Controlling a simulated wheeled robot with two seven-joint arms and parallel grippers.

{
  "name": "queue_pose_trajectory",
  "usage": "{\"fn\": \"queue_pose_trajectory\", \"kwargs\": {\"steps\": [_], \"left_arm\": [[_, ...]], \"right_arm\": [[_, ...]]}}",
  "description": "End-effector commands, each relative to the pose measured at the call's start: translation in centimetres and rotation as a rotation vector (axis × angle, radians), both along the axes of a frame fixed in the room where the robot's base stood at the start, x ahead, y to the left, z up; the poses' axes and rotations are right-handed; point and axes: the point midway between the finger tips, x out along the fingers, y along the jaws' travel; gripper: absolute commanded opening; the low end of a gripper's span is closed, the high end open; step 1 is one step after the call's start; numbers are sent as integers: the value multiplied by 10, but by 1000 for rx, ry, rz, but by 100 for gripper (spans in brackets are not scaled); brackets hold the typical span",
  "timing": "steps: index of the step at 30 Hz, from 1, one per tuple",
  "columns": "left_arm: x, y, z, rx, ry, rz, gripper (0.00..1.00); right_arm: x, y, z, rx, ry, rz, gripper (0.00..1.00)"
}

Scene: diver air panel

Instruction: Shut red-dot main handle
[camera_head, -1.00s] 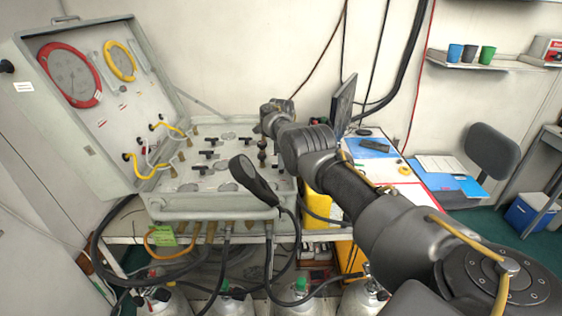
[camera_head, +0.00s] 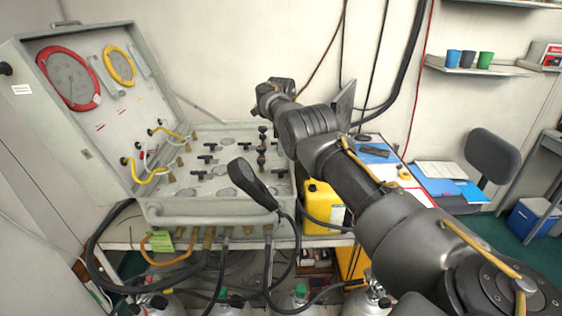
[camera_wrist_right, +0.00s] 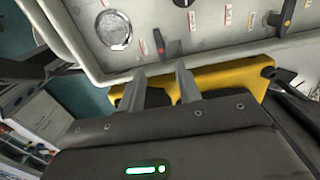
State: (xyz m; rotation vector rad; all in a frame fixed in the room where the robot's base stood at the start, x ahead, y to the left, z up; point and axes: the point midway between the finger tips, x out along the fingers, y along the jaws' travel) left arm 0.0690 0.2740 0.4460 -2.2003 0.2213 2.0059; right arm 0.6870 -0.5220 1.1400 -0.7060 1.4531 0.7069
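The air panel (camera_head: 165,208) is an open grey case with several black handles on its face. In the right wrist view, a black handle with a red dot (camera_wrist_right: 167,48) stands near the panel's edge, just beyond my fingertips in the picture. It looks clear of the fingers. My right gripper (camera_wrist_right: 162,70) is open and empty, with a gap between its two fingers. In the head view its wrist (camera_head: 272,95) is above the panel's back right corner; the fingertips cannot be made out there. Which head-view handle has the red dot is too small to tell. My left gripper is out of view.
Another black handle with an orange dot (camera_wrist_right: 282,22) stands to the right in the wrist view. A black handset (camera_head: 252,185) and hoses hang at the panel's front right. A yellow container (camera_head: 322,205) stands right of the panel. The lid (camera_head: 100,120) stands open at left.

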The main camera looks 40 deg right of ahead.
Motion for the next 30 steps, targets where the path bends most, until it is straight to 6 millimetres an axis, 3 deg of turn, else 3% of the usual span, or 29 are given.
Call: {"fn": "queue_pose_trajectory", "kwargs": {"steps": [7, 24, 27, 30], "left_arm": [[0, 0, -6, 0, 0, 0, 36], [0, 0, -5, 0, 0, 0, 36], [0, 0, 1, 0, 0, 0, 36], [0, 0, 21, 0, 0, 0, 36]], "right_arm": [[0, -1, 24, -1, 1, 0, 34], [0, 0, 27, 0, 1, 0, 34], [0, 0, 34, 0, 0, 0, 34], [0, 0, 54, 0, 0, 0, 34]]}}
